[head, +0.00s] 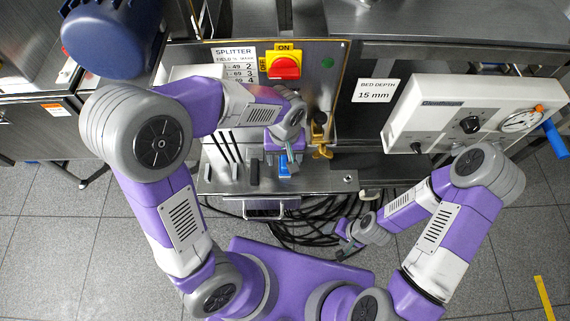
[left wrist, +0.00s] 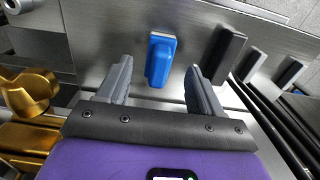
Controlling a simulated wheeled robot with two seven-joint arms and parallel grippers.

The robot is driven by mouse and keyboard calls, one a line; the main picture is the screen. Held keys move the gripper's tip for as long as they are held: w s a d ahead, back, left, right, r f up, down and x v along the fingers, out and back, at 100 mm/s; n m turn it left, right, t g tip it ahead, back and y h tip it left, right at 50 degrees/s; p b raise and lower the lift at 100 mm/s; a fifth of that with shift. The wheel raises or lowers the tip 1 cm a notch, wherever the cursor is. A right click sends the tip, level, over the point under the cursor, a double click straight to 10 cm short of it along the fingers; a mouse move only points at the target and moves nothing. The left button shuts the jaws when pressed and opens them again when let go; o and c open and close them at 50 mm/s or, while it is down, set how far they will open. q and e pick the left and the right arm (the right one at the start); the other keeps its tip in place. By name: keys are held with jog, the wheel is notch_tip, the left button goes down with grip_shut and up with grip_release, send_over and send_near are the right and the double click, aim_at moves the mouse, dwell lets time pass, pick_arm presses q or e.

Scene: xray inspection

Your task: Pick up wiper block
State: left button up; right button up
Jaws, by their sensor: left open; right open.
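The wiper block appears to be the blue block (left wrist: 160,58) on the metal shelf, seen between my left fingertips in the left wrist view. In the head view the blue block (head: 284,171) shows just below my left gripper (head: 284,157). My left gripper also shows in the left wrist view (left wrist: 157,80); its two grey fingers are open, one on each side of the block, with a gap to it. The block's far end lies beyond the fingertips. My right gripper (head: 345,247) hangs low at the right, away from the shelf, over the cables.
Several dark blocks, one a black block (left wrist: 229,52), stand beside the blue one. A brass fitting (left wrist: 30,97) is at the other side. The metal shelf (head: 325,181) has a panel with a red knob (head: 285,67) behind it. Black cables (head: 310,232) lie below.

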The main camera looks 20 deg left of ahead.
pick_arm(q)
notch_tip(320, 180, down, 3)
jog(key=shift+r, duration=0.2)
jog(key=shift+w, duration=0.1)
jog(key=c, duration=1.2)
jog(key=shift+o, duration=0.2)
jog(key=shift+r, duration=0.2)
